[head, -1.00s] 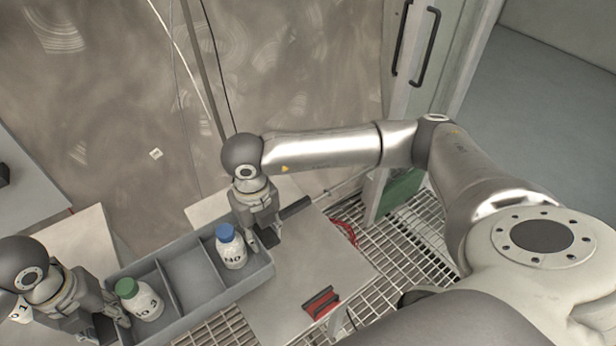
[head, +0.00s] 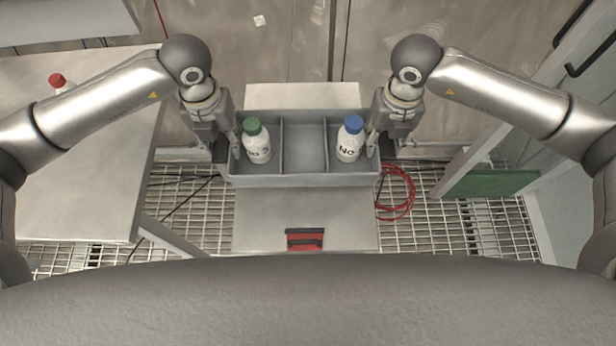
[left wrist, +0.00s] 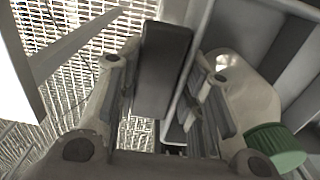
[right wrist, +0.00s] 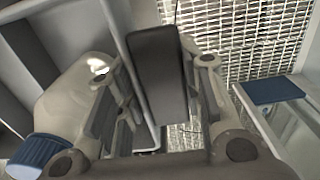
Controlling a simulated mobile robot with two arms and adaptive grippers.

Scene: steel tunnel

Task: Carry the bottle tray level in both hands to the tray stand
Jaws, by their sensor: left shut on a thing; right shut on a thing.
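The grey bottle tray (head: 300,181) has three compartments and hangs level in the picture between my grippers. A green-capped bottle (head: 257,142) stands in its left compartment and a blue-capped bottle (head: 349,140) in its right one. The middle compartment is empty. My left gripper (head: 224,150) is shut on the dark left handle (left wrist: 163,70). My right gripper (head: 386,148) is shut on the dark right handle (right wrist: 157,75). A pale flat-topped stand (head: 302,218), seemingly the tray stand, shows in front of and behind the tray, which hides its middle. The gap between them cannot be judged.
A red item with a dark bar (head: 305,239) lies at the stand's near edge. A pale table (head: 75,175) with a red-capped bottle (head: 58,85) is at the left. A red cable (head: 400,192) lies on the grating at the right. A green panel (head: 492,184) is further right.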

